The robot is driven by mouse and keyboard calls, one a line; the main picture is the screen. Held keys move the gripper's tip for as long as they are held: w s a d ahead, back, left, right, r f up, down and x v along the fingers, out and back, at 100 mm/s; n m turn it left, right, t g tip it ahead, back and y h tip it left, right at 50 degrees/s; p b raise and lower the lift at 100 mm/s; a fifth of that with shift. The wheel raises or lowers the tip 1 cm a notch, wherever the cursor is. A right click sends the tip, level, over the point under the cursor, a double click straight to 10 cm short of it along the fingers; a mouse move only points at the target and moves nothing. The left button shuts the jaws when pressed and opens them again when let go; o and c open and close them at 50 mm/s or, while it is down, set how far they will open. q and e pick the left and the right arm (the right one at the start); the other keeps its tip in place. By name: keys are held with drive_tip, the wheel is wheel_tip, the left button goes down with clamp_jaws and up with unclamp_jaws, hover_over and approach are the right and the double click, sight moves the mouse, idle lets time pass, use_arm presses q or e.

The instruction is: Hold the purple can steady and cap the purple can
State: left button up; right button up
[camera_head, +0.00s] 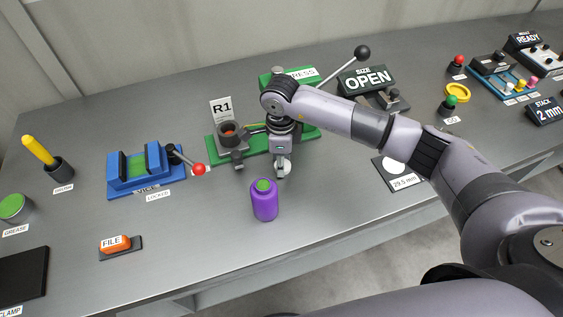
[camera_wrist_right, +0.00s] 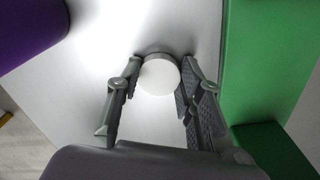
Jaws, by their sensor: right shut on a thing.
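The purple can (camera_head: 265,203) stands upright on the grey bench, with a green top face inside its rim. My right gripper (camera_head: 283,168) is above the bench, just behind and right of the can and apart from it. In the right wrist view, its fingers (camera_wrist_right: 158,85) are shut on a small round piece (camera_wrist_right: 160,77) with a white face and grey side. I cannot tell for certain that this is the can's cap. Part of the purple can (camera_wrist_right: 28,28) shows at the upper left there. My left gripper is not in view, and nothing holds the can.
The green press base (camera_head: 225,150), with the R1 sign (camera_head: 222,109), lies behind the gripper. A blue vice (camera_head: 140,168) with a red-knobbed lever is left of the can. An orange file block (camera_head: 115,243) is at front left. The bench in front of the can is clear.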

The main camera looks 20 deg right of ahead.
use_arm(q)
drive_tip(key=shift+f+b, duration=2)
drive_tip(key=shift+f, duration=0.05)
use_arm(e)
wheel_tip(320, 180, up, 20)
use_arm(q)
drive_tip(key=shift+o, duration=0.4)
use_arm(e)
drive_tip(key=shift+f, duration=0.1)
